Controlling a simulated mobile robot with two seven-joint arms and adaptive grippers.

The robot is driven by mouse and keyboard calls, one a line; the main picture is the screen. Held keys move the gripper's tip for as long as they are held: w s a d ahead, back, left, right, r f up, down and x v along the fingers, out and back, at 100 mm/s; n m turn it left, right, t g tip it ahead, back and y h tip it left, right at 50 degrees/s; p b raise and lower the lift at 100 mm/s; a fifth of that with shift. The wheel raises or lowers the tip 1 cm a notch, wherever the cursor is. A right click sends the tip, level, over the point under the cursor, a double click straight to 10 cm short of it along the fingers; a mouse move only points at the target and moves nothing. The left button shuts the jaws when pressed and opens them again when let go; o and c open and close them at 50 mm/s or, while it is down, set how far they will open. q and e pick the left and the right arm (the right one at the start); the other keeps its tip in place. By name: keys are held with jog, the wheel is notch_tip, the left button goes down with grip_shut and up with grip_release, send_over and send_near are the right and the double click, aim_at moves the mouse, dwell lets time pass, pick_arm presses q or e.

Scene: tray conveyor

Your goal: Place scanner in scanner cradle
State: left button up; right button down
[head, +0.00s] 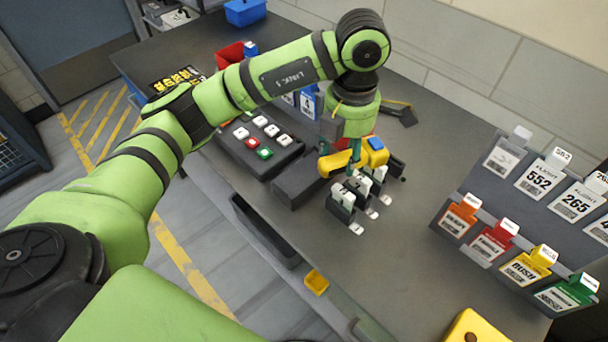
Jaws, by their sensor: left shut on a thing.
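A yellow scanner (334,164) with a blue-marked end lies across the lower end of my left arm, above the grey counter (430,170). My left gripper (354,158) points down and is shut on the scanner; its fingertips are largely hidden by it. A dark grey block (298,190) sits just left of the scanner, and dark parts show behind its right end. I cannot tell which of these is the scanner cradle, or whether the scanner touches it. My right gripper is not in view.
Grey holders with white tags (345,200) stand just in front of the scanner. A keypad (262,136) lies to the left. A rack of flight cards (470,205) stands at the right, with a yellow box (470,328) at the front. The counter between is clear.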

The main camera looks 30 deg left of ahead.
pick_arm(q)
jog(key=n, duration=0.2)
jog(key=d+n, duration=0.1)
jog(key=n, duration=0.1)
jog(key=shift+w+f, duration=0.25)
jog(key=shift+a+f, duration=0.15)
jog(key=shift+a, duration=0.2)
jog(key=p, duration=0.3)
send_over(297, 174)
notch_tip(297, 174, down, 6)
jog(key=shift+s+d+f, duration=0.1)
jog(key=shift+d+f, duration=0.05)
jog(key=shift+f, duration=0.05)
notch_tip(297, 174, down, 4)
jog(key=shift+r+p, duration=0.2)
jog(key=shift+p, duration=0.75)
jog(key=shift+f, duration=0.3)
